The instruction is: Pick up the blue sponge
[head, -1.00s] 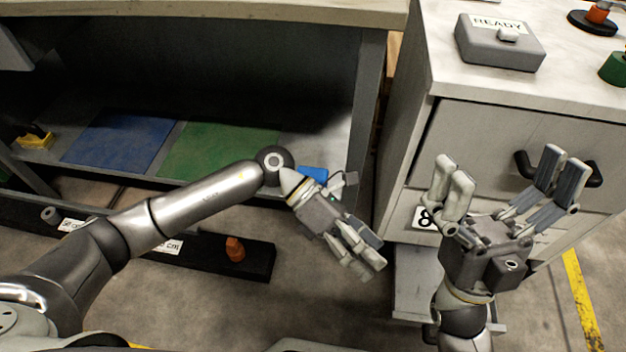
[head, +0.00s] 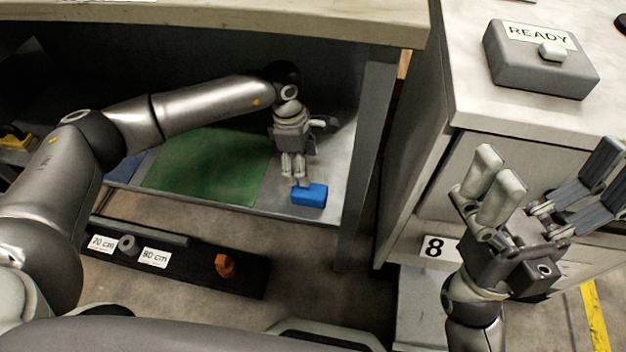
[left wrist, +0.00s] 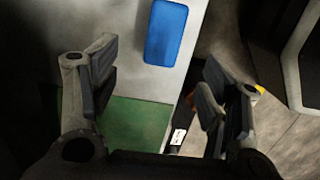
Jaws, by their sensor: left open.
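The blue sponge (head: 309,195) lies on the grey shelf under the bench, near its front right edge, beside the green mat. It also shows in the left wrist view (left wrist: 166,33), at the top centre beyond the fingertips. My left gripper (head: 295,180) points down just behind and to the left of the sponge in the head view. In the left wrist view its fingers (left wrist: 158,80) are spread apart with nothing between them. My right gripper (head: 545,190) is open and empty, in front of the drawer cabinet.
The green mat (head: 205,165) and a blue mat (head: 120,160) lie on the shelf (head: 345,165). A grey bench leg (head: 365,150) stands right of the sponge, and the worktop (head: 220,25) hangs above. A dark rail (head: 190,270) with an orange piece lies on the floor.

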